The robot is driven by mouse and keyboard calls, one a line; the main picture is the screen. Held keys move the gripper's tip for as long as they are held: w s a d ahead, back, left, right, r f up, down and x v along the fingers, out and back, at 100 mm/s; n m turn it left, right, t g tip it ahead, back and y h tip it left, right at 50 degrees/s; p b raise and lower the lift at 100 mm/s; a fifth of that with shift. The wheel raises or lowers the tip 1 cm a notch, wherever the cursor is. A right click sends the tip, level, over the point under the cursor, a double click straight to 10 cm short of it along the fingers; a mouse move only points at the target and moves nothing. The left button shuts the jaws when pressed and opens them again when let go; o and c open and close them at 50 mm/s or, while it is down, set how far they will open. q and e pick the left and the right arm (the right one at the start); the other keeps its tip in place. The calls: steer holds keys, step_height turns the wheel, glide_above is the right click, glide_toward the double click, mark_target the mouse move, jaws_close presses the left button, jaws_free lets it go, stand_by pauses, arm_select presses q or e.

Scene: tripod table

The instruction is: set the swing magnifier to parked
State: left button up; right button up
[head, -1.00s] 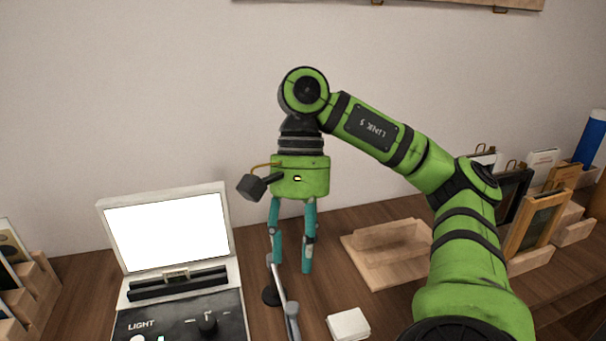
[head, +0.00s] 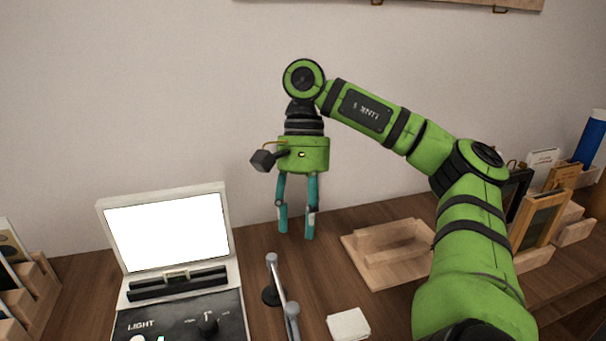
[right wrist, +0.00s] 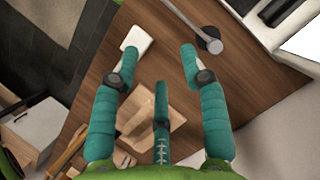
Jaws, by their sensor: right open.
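The swing magnifier shows as a grey jointed arm (head: 281,286) on a round black base, standing on the wooden table right of the light box. Its arm runs toward the bottom edge of the head view; I cannot see a lens. In the right wrist view the grey arm (right wrist: 188,17) and its black base lie at the top. My right gripper (head: 296,234) is open and empty, fingers pointing down, above and behind the magnifier arm and apart from it. Its open fingers also show in the right wrist view (right wrist: 158,52). My left gripper is out of view.
A light box (head: 168,240) with a lit white panel and a knob stands at left. A white square block (head: 348,324) lies right of the magnifier. A wooden tray (head: 358,258) and a rack of framed pieces (head: 540,215) are at right. A wall stands behind.

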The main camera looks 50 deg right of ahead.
steer(key=shift+w+d, duration=0.35)
steer(key=shift+d, duration=0.25)
steer(key=shift+w+d, duration=0.35)
steer(key=shift+d, duration=0.2)
